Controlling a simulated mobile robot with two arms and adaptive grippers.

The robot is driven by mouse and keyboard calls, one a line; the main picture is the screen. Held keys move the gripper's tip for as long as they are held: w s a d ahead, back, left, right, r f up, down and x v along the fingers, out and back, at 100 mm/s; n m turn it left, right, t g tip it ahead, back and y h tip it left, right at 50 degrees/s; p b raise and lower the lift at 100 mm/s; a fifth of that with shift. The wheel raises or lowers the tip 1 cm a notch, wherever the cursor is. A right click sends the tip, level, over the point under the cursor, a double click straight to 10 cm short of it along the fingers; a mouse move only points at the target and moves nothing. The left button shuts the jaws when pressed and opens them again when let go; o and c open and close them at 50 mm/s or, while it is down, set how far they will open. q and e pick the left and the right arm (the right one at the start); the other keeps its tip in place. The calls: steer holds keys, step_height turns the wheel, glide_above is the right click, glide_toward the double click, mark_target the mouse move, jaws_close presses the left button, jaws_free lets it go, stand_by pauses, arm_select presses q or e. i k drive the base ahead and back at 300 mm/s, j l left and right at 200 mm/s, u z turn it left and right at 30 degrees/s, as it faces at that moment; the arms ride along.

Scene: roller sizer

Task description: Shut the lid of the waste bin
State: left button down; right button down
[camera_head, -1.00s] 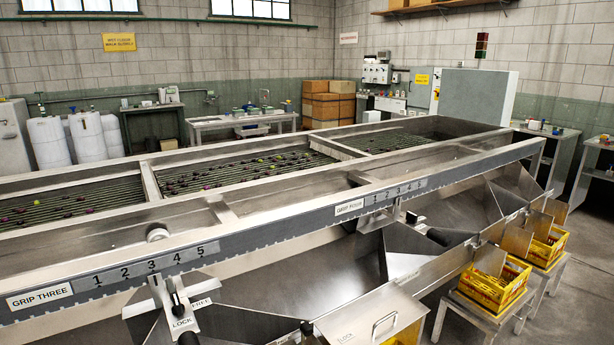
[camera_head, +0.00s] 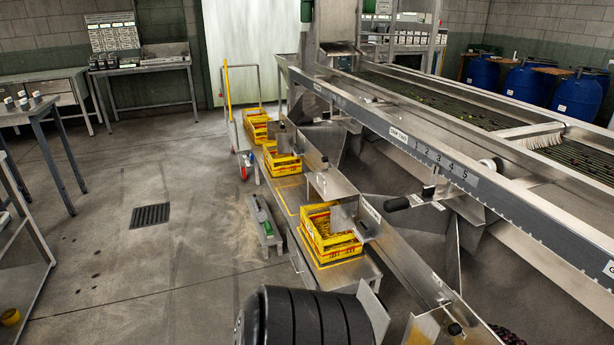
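No waste bin or bin lid can be clearly made out. A black ribbed, rounded body (camera_head: 305,318) is cut off by the bottom edge, with a flat grey panel (camera_head: 374,312) at its right side. I cannot tell whether it is the waste bin. Neither of my grippers is in view.
The long steel roller sizer (camera_head: 440,160) fills the right side. Yellow crates (camera_head: 328,240) stand on low stands along its outlets. A trolley with a yellow post (camera_head: 227,95) stands behind them. Tables (camera_head: 140,68) line the left and back. Open floor with a drain grate (camera_head: 150,215) lies left of centre.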

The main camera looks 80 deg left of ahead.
mark_target(377, 312)
steer(key=u, duration=2.25)
steer(key=i+j, duration=0.15)
steer(key=j, duration=0.15)
steer(key=i+j, duration=0.15)
steer(key=j+z, duration=0.05)
steer(key=j, duration=0.05)
